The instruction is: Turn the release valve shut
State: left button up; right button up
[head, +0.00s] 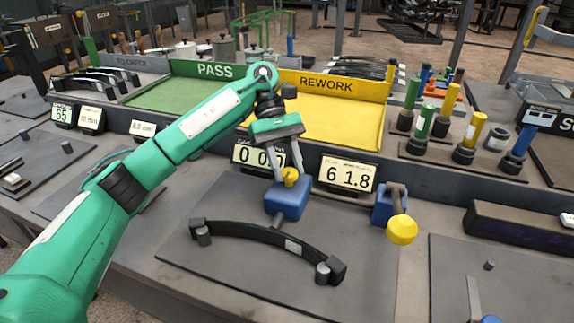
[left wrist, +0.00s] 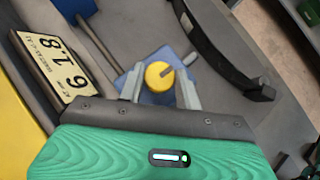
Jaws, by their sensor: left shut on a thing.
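The release valve is a round yellow knob (head: 290,174) on a blue block (head: 286,204) at the back of the grey plate. In the left wrist view the knob (left wrist: 157,81) has a grey bar across its top and sits between my fingers, above the blue block (left wrist: 150,62). My left gripper (head: 289,178) points down and is shut on the knob; it also shows in the left wrist view (left wrist: 161,82). My right gripper is not in view.
A dark curved leaf spring (head: 262,232) lies in front of the valve. To its right, a lever with a yellow ball (head: 402,229) sticks out from another blue block (head: 383,206). A display reading 61.8 (head: 347,174) stands behind. A yellow REWORK tray (head: 335,120) is farther back.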

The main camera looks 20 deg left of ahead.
pick_arm(q)
jog(key=o, duration=0.9)
jog(key=shift+o, duration=0.2)
jog(key=v, duration=0.6)
jog(key=shift+w+r+p, duration=0.1)
jog(key=shift+p, duration=0.2)
jog(key=p+v, duration=0.2)
jog(key=v, duration=0.5)
jog(key=shift+w+a+r, duration=0.15)
jog(key=shift+a, duration=0.1)
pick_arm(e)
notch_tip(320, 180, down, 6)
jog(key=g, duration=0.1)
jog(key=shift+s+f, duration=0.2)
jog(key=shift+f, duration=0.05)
pick_arm(q)
jog(key=shift+p, duration=0.3)
